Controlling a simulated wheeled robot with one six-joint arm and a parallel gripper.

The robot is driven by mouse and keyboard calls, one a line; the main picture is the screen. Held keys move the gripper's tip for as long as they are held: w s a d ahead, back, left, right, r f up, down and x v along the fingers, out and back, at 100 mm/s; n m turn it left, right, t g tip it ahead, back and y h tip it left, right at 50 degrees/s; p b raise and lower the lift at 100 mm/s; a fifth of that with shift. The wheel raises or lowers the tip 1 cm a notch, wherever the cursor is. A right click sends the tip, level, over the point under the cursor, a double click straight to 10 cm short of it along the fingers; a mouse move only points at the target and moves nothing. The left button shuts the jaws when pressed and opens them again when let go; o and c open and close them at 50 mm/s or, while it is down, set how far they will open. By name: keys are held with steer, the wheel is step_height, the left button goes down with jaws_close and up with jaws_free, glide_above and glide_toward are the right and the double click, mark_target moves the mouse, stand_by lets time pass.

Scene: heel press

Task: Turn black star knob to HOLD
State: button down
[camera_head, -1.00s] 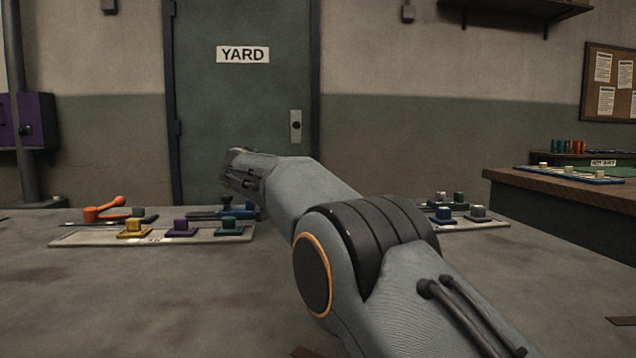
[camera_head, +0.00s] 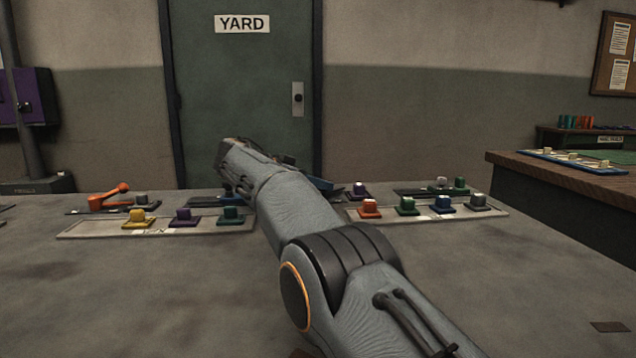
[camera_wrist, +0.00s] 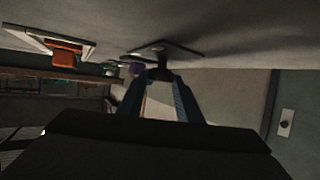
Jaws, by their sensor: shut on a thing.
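The black star knob (camera_wrist: 158,73) shows in the wrist view as a small dark shape under a plate (camera_wrist: 180,47) on the bench, which hangs along the top of that picture. My gripper (camera_wrist: 159,82) has its two blue fingers around it, shut on the knob. The fingers hide most of the knob's shape, and I cannot read its pointer or a HOLD mark.
In the head view a pale panel (camera_head: 85,231) with yellow, purple and teal buttons lies left of my arm. Another panel (camera_head: 460,212) with several buttons lies right. An orange lever (camera_head: 108,198) stands behind left. The front bench is mostly clear.

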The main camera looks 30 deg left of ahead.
steer(key=c, duration=1.3)
jaws_free()
steer(key=shift+s+a, duration=0.1)
steer(key=shift+o, duration=0.2)
steer(key=p+v, duration=0.1)
steer(key=v, duration=1)
steer(key=shift+s+a+r+p, duration=0.1)
steer(key=shift+s+r+p, duration=0.1)
steer(key=shift+s+p, duration=0.15)
